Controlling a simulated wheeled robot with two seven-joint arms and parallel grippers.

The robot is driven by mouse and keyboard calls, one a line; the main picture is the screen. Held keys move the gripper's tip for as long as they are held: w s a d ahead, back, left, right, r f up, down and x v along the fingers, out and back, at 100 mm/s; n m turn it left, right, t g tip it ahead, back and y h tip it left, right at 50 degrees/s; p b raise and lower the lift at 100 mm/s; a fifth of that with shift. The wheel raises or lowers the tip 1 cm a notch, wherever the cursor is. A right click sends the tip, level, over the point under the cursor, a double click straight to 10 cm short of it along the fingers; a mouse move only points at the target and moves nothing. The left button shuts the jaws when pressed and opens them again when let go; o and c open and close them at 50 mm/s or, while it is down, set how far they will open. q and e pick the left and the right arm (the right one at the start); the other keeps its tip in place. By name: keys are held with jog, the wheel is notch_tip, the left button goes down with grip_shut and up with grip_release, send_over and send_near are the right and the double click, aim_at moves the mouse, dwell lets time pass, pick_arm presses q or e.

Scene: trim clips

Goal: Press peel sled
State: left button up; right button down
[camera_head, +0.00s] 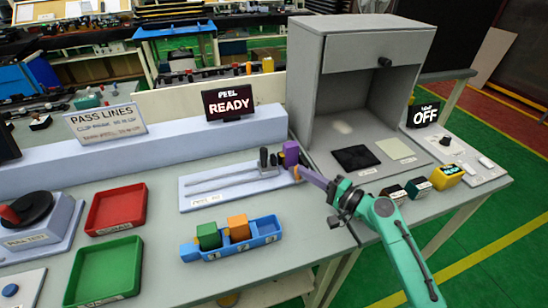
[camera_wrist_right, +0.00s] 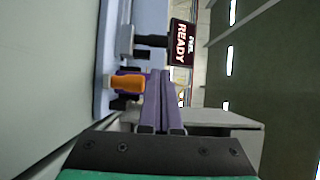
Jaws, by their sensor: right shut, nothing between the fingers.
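The peel sled rig is a pale plate (camera_head: 225,190) with a long grey rail on the bench. Dark upright posts (camera_head: 264,158) stand at its right end, beside a purple block (camera_head: 291,153) and a small orange piece (camera_head: 297,173). My right gripper (camera_head: 304,172) is shut and empty, its purple fingers pointing left at this end. In the right wrist view, the fingers (camera_wrist_right: 159,78) lie close beside the orange piece (camera_wrist_right: 127,83); I cannot tell whether they touch. A sign (camera_head: 230,103) behind reads PEEL READY. My left gripper is out of view.
A grey open-fronted cabinet (camera_head: 375,45) stands right of the rig. A blue carrier (camera_head: 262,233) with green and orange blocks sits in front. Red (camera_head: 116,210) and green (camera_head: 104,272) trays lie left. A sign (camera_head: 424,114) at right reads OFF.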

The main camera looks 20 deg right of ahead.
aim_at(267, 160)
jog(key=shift+s+d+r, duration=0.1)
jog(key=shift+s, duration=0.15)
jog(key=shift+w, duration=0.25)
jog(key=p+x, duration=0.3)
jog(key=x, duration=0.6)
jog(key=shift+w+a, duration=0.15)
jog(key=shift+a, duration=0.05)
jog(key=shift+w+a+f, duration=0.2)
jog(key=shift+w+a, duration=0.05)
jog(key=shift+w, duration=0.05)
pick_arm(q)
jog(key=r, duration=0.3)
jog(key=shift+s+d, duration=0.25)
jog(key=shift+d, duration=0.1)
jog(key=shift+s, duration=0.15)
